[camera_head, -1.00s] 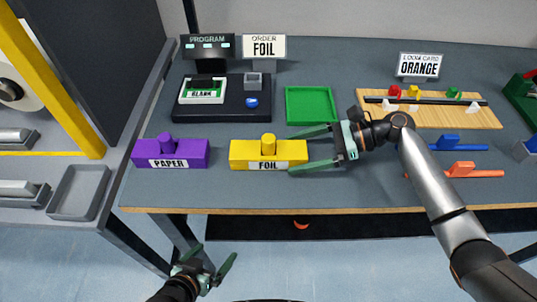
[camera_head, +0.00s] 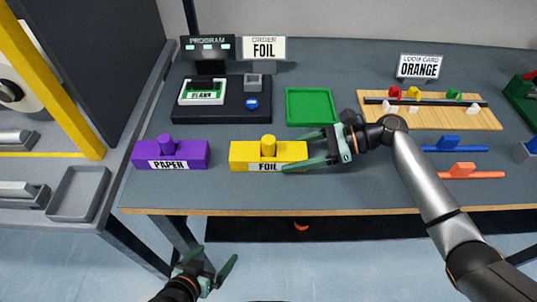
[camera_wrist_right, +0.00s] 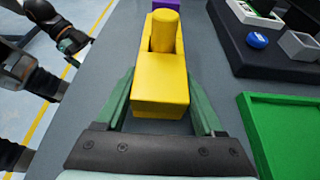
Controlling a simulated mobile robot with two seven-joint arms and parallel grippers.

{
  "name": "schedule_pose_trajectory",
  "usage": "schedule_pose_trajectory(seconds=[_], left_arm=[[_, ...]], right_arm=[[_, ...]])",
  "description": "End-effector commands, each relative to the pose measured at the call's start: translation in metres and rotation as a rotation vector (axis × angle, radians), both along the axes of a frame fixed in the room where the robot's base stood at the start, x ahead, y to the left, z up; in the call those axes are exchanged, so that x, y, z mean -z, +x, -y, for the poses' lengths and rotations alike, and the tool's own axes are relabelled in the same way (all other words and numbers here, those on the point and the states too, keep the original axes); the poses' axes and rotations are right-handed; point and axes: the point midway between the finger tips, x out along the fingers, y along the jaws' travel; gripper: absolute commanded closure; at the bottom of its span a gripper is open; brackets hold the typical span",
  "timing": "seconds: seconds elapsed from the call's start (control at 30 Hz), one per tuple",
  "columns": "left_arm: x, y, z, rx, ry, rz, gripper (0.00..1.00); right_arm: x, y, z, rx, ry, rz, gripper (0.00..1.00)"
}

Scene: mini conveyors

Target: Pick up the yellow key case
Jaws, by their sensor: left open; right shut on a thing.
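The yellow key case (camera_head: 240,152), a block with a round knob on top and a FOIL label, sits on the table near its front edge. It also shows in the right wrist view (camera_wrist_right: 161,80). My right gripper (camera_head: 300,154) comes in from the right and is shut on the right end of the case, one finger along each long side. In the right wrist view the right gripper (camera_wrist_right: 160,105) has its fingers on both sides of the yellow block. My left gripper (camera_head: 211,272) is open and empty, low in front of the table.
A purple PAPER case (camera_head: 190,154) stands left of the yellow one. A green tray (camera_head: 311,119) lies behind my right gripper. A black programming station (camera_head: 235,112) is at the back left. A wooden rack (camera_head: 400,118) and blue and orange keys (camera_head: 462,171) are at the right.

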Motion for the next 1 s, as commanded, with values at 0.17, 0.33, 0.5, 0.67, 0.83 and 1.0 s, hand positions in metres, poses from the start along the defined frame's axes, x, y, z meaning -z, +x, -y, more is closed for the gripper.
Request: schedule_pose_trajectory(seconds=[0.17,0.33,0.5,0.67,0.83,1.0], left_arm=[[0.001,-0.002,0.000,0.000,0.001,-0.004,0.00],[0.001,-0.002,-0.001,0.000,0.001,-0.005,0.00],[0.001,-0.002,-0.001,0.000,0.002,-0.005,0.00],[-0.002,-0.001,-0.001,-0.001,0.003,-0.005,0.00],[-0.009,0.000,-0.004,-0.006,0.006,0.004,0.00],[-0.016,0.000,-0.009,-0.015,0.014,0.004,0.00]], right_arm=[[0.000,0.000,0.000,0.000,0.000,0.000,0.94],[-0.001,0.000,0.000,0.000,0.003,0.002,1.00],[-0.002,0.000,0.000,0.000,0.003,0.002,1.00],[-0.012,0.001,0.000,-0.001,0.003,0.005,1.00],[-0.038,0.001,0.000,-0.001,0.003,0.007,1.00],[-0.065,-0.025,-0.003,-0.003,0.001,0.006,1.00]])
